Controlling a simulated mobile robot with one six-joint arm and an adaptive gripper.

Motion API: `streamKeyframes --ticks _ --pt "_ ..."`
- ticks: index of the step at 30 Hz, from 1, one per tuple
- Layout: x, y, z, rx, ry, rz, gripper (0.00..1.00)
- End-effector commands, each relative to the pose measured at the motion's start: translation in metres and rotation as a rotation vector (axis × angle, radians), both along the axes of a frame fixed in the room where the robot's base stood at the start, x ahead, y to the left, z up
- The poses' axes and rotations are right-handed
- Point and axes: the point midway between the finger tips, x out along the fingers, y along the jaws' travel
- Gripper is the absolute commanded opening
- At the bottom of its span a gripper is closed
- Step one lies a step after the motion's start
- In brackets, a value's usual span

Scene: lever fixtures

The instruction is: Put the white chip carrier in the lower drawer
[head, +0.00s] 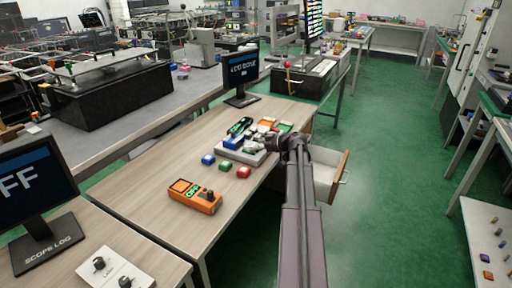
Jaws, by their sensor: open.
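My gripper (262,142) is open, low over a cluster of small coloured blocks on the wooden table. It is small and dark here, and partly covers the blocks. A drawer (341,180) with a wooden front and pale inside stands pulled out under the table's right edge, right of my arm. The part of it that shows looks empty. My arm hides its left side, and I cannot tell whether it is the lower one.
An orange meter (195,196) lies nearer on the table. A monitor (242,78) stands behind the cluster. Green floor (395,150) is clear to the right.

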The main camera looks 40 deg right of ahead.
Motion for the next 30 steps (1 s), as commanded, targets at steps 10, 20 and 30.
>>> streamKeyframes --ticks 10,20,30 --pt "-0.010 -0.004 0.002 0.001 -0.001 -0.002 0.93" --pt "-0.055 -0.013 0.025 0.001 -0.001 -0.002 0.93" --pt "-0.102 -0.033 0.045 0.001 -0.001 -0.001 0.93"
